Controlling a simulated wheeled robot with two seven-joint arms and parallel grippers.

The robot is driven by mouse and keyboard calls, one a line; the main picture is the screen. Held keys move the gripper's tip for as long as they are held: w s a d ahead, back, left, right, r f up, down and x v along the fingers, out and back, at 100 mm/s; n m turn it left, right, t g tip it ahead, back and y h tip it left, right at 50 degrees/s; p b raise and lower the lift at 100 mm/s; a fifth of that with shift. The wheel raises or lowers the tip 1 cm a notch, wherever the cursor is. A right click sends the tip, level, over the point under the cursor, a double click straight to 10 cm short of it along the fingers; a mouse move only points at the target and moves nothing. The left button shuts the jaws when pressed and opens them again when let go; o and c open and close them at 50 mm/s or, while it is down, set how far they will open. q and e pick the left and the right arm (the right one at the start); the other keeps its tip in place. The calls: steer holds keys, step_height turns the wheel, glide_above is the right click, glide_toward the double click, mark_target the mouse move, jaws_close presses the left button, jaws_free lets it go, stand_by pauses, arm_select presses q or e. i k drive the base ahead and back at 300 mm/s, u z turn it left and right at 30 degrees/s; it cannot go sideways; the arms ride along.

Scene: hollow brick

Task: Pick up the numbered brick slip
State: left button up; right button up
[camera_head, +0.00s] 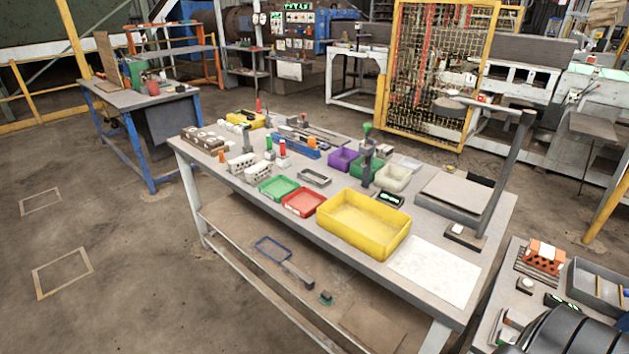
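An orange hollow brick (540,262) with dark holes in its front and a white patch across its top sits on a grey ribbed support at the back of the right-hand table. I cannot read a number on it. I cannot make out a separate numbered brick slip; the right table's near part is partly hidden behind a dark rounded part at the bottom right, which looks like my own arm. Neither of my grippers shows in the head view.
The right table (499,275) also holds a grey divided tray (598,288) and small dark items. The long middle table (404,243) carries a yellow tray (364,225), green (278,189) and red (303,202) trays, white hollow blocks (243,163) and a post. Open floor lies left.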

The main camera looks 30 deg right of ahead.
mark_target(257, 173)
steer(key=z, duration=0.05)
steer(key=i, duration=0.95)
steer(key=z, duration=0.05)
